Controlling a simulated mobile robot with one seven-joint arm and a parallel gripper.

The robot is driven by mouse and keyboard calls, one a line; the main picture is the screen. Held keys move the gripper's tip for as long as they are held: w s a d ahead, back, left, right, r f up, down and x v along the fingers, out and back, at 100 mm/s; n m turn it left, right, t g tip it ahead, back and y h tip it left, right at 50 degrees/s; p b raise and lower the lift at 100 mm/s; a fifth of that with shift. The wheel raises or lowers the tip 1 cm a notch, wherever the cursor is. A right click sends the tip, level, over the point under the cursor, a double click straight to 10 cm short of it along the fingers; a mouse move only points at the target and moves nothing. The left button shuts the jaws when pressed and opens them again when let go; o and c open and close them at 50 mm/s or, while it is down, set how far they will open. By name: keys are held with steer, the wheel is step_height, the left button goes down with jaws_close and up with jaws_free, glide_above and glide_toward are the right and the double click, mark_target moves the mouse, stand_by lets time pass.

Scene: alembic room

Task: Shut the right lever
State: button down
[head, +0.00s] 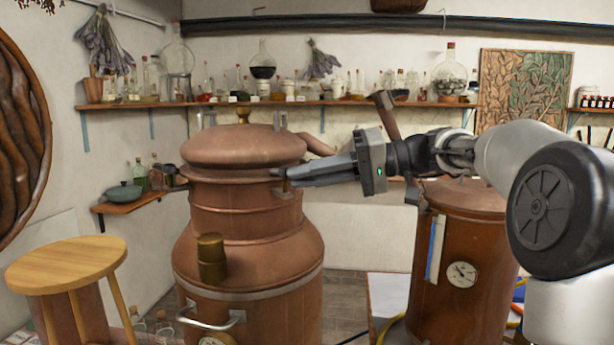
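The large copper still (247,190) stands left of centre, with a domed lid (243,146) on top. The right lever (283,187) is a small dark part at the right side of the neck, just under the lid rim. It is partly hidden by my fingertips. Another dark lever (170,178) sticks out at the left side of the neck. My gripper (287,177) reaches in from the right with its fingers pointing left, tips at the right lever. I cannot tell whether they touch it, or whether the fingers are apart.
A second copper vessel (465,235) with a gauge stands behind and below my arm. A wooden stool (67,264) is at the left front. A brass cylinder (211,258) and a metal handle (209,322) project from the still's front. Shelves (300,103) with glassware line the back wall.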

steer(key=shift+f+b, duration=0.2)
steer(key=shift+b, duration=0.4)
steer(key=shift+s+f+m+t+b, duration=0.15)
steer(key=shift+m+t+b, duration=0.2)
steer(key=shift+b, duration=0.2)
steer(key=m+t+h+b, duration=0.1)
steer(key=t+b, duration=0.1)
steer(key=b, duration=0.1)
steer(key=s+a+m+t+h+b, duration=0.1)
steer(key=m+t+b, duration=0.1)
steer(key=b, duration=0.1)
steer(key=m+t+h+b, duration=0.1)
steer(key=m+t+b, duration=0.1)
steer(key=b, duration=0.1)
steer(key=shift+s+a+r+t, duration=0.25)
steer(key=shift+a, duration=0.05)
steer(key=shift+r, duration=0.1)
steer(key=c, duration=2)
jaws_free()
steer(key=shift+c, duration=0.2)
